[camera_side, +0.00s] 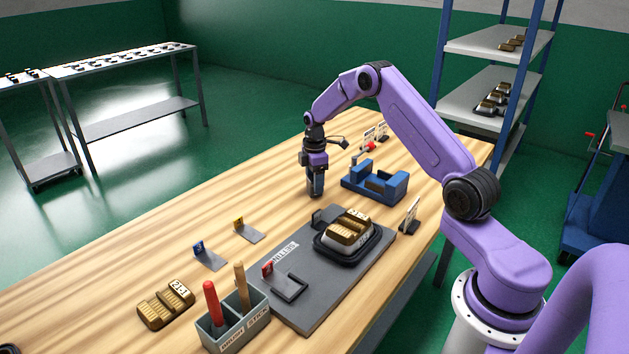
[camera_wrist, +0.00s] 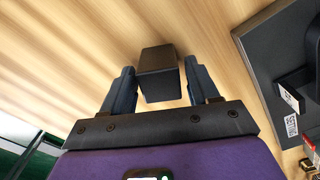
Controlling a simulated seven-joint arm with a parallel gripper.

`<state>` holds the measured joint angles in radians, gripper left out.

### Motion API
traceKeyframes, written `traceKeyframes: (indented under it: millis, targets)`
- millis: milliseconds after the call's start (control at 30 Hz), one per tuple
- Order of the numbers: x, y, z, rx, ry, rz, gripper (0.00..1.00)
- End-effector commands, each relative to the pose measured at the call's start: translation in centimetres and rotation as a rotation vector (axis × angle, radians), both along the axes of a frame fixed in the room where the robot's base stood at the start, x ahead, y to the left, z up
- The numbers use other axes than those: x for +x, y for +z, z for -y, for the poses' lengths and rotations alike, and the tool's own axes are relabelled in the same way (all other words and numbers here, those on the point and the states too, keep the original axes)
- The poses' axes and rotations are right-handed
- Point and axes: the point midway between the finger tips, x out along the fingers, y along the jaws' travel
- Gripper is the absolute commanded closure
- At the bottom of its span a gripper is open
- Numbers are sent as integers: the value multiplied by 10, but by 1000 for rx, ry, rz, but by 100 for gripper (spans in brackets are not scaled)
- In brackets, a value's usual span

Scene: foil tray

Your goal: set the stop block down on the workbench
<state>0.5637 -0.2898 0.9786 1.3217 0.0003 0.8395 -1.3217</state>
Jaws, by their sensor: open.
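The stop block (camera_wrist: 160,75) is a dark block between the two fingers of my gripper (camera_wrist: 159,64) in the wrist view. The fingers are open, with one on each side of the block; whether either finger touches it is hard to tell. In the side view my gripper (camera_side: 315,190) points down, low over the wooden workbench (camera_side: 200,290), behind the grey board and left of the blue fixture. The block's underside is hidden, and it appears to be at the bench surface.
A grey board (camera_side: 325,300) carries a dark tray (camera_side: 322,247) of gold-brown pieces. A blue fixture (camera_side: 360,185) stands right of my gripper. A grey caddy (camera_side: 222,340) with two handles and a gold-brown piece (camera_side: 165,305) lie nearer the front. Bench left of my gripper is clear.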

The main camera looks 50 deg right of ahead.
Motion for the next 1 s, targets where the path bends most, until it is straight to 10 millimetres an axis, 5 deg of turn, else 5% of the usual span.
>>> traceKeyframes:
  millis: [1000]
  targets:
    - [0,38,0,0,0,0,40]
